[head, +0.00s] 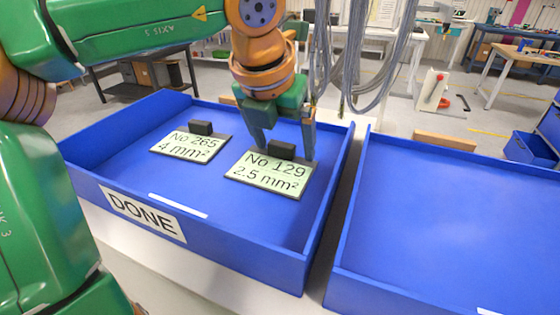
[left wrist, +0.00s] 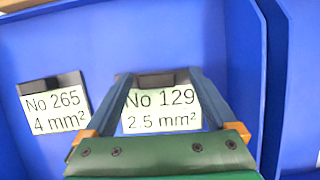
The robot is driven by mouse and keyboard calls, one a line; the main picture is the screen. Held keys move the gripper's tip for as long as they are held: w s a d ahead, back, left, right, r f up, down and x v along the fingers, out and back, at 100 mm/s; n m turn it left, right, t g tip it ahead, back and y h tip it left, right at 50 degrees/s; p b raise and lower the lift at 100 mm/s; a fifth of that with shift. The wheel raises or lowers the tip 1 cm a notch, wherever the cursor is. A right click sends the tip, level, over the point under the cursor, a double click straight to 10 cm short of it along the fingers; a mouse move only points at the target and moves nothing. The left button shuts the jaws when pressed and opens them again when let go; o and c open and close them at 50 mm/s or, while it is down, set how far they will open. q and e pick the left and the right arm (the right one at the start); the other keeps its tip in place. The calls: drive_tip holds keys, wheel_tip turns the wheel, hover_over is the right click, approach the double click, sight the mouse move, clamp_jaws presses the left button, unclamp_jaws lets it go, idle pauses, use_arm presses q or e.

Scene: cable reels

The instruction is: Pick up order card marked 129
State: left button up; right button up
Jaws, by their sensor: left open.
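The order card marked No 129, 2.5 mm² (head: 268,175) lies flat in the blue DONE tray (head: 105,158), in its right part. It has a dark block-shaped grip (head: 282,150) at its far edge. My left gripper (head: 287,150) is open above the card, with its fingers on either side of the dark grip. In the left wrist view the card (left wrist: 162,112) shows between the two fingers (left wrist: 158,78), which hide its side edges. Whether the fingers touch the card cannot be told. My right gripper is not in view.
A second card marked No 265, 4 mm² (head: 190,146) lies to the left in the same tray. It also shows in the left wrist view (left wrist: 55,112). Another blue tray (head: 440,225) stands to the right, with a narrow gap between. Grey cables (head: 375,60) hang behind my gripper.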

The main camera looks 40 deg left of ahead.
use_arm(q)
drive_tip(key=shift+s+a+r, duration=0.15)
drive_tip(key=shift+s+a, duration=0.05)
drive_tip(key=shift+s, duration=0.2)
drive_tip(key=c, duration=1.4)
drive_tip(key=shift+w+d, duration=0.1)
drive_tip(key=shift+w, duration=0.15)
clamp_jaws()
